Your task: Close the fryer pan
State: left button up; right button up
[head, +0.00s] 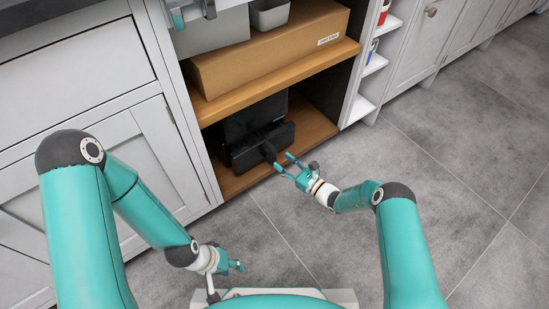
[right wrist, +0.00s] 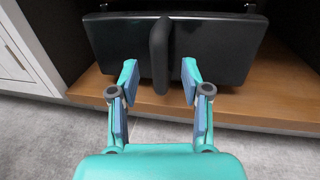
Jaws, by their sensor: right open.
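The black fryer (head: 243,121) stands on the wooden bottom shelf of the open cabinet. Its pan (head: 248,152) is pulled forward, with the front panel standing out from the body. The pan's upright handle (head: 269,151) sticks out toward my right gripper. In the right wrist view, the pan front (right wrist: 215,45) fills the top and the handle (right wrist: 160,50) is between the fingers' lines. My right gripper (head: 283,161) is open, its tips on either side of the handle without visible contact. My left gripper (head: 238,266) is low near my base, away from the fryer; its opening is unclear.
The bottom shelf (head: 236,184) has a bare front edge. A cardboard box (head: 265,55) lies on the shelf above. A closed white cabinet door (head: 140,160) is at the left, narrow white shelves (head: 362,105) at the right. The grey tiled floor (head: 450,170) is clear.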

aim_at(274, 155)
jog(key=b+x, duration=0.1)
jog(key=x, duration=0.3)
jog(key=shift+w+a+f+b, duration=0.1)
jog(key=shift+f+b, duration=0.05)
jog(key=shift+b, duration=0.15)
jog(key=shift+w+a, duration=0.4)
grip_shut()
